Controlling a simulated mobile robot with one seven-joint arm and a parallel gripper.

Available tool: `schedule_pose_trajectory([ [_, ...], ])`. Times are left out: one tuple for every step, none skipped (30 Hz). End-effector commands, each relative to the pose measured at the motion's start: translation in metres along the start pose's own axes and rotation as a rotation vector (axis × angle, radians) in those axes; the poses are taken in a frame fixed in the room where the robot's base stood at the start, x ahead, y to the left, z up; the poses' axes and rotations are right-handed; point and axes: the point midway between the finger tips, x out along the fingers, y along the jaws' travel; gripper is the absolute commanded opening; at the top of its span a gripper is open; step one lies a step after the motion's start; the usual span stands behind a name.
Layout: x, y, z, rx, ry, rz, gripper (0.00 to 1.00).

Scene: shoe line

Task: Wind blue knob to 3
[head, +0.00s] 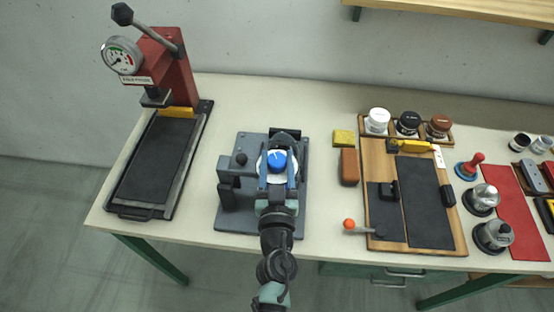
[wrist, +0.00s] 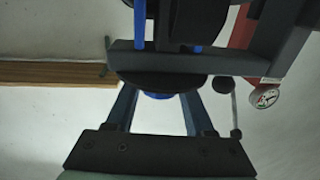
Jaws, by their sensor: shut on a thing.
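The blue knob (head: 276,160) sits on a white dial (head: 264,162) on a dark grey fixture (head: 235,205) at the middle of the bench. My gripper (head: 277,171) reaches over the fixture from the front, with one finger on each side of the knob, and is shut on it. In the wrist view my gripper's two fingers (wrist: 157,100) run up to a dark round part, and a bit of the blue knob (wrist: 158,95) shows between them. The dial's numbers and the knob's setting are too small or hidden to read.
A red press (head: 175,70) with a gauge and a black bed stands to the left. Bare bench lies on both sides of the fixture.

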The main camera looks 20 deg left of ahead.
Motion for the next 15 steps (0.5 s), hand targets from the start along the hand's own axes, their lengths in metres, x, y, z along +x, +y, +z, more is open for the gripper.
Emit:
schedule_pose_trajectory([
  [-0.0001,0.0,0.0,-0.001,0.0,0.0,0.1],
  [-0.0001,0.0,0.0,-0.001,0.0,0.0,0.04],
  [-0.0001,0.0,0.0,-0.001,0.0,0.0,0.0],
  [-0.0001,0.0,0.0,-0.001,0.0,0.0,0.0],
  [-0.0001,-0.0001,0.0001,-0.001,0.0,0.0,0.0],
  [-0.0001,0.0,0.0002,-0.001,0.0,0.001,0.0],
  [0.0,-0.0001,0.0003,-0.001,0.001,0.003,0.0],
  [0.0001,0.0,0.0005,-0.002,0.001,0.005,0.0],
  [0.0002,-0.0001,0.0008,-0.002,0.002,0.009,0.0],
  [0.0003,-0.0002,0.001,-0.002,0.003,0.012,0.0],
  [0.0005,-0.0003,0.0013,-0.003,0.004,0.017,0.0],
  [0.0007,-0.0001,0.0016,-0.003,0.005,0.026,0.0],
  [0.0009,-0.0001,0.0016,-0.004,0.007,0.033,0.0],
  [0.0011,0.0003,0.0016,-0.005,0.009,0.043,0.0],
  [0.0013,0.0002,0.002,-0.005,0.01,0.055,0.0],
])
